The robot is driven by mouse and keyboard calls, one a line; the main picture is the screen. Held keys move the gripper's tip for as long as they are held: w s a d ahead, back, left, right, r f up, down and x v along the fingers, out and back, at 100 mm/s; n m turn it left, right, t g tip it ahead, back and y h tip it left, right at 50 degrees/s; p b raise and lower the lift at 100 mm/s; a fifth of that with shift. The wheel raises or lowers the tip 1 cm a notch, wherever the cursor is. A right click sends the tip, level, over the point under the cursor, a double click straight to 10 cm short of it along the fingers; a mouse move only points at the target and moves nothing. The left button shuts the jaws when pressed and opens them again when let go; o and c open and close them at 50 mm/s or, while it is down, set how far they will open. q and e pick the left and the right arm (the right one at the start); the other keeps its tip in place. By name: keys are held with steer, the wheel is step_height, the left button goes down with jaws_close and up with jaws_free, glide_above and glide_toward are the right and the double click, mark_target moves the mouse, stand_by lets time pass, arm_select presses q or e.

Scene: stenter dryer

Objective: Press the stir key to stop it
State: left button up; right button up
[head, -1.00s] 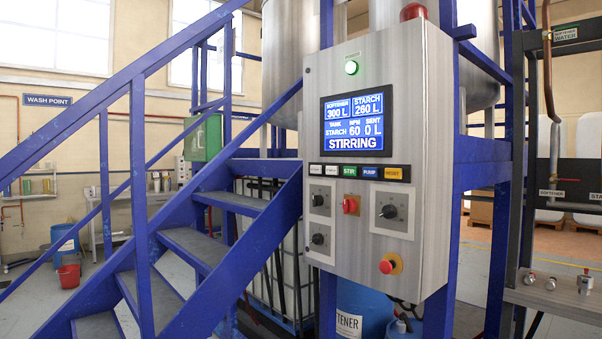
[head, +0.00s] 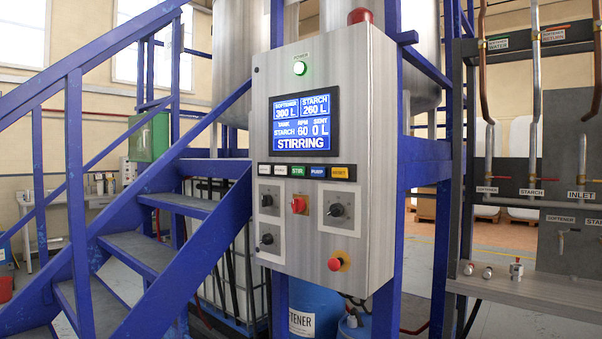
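The green STIR key (head: 298,171) sits in a row of keys below the screen on the steel control cabinet (head: 345,80). The screen (head: 305,124) reads STIRRING, with tank STARCH, RPM 60, SENT 0 L, softener 300 L and starch 260 L. To the right of the STIR key are the blue PUMP key (head: 319,172) and the yellow key (head: 342,173). Two pale keys lie to its left. Neither of my grippers shows in the head view.
Below the keys are a red switch (head: 299,205), black knobs and a red mushroom button (head: 335,264). Blue metal stairs (head: 150,250) stand close on the left. A pipe rack with a shelf (head: 500,286) stands on the right. A blue drum (head: 315,308) is under the cabinet.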

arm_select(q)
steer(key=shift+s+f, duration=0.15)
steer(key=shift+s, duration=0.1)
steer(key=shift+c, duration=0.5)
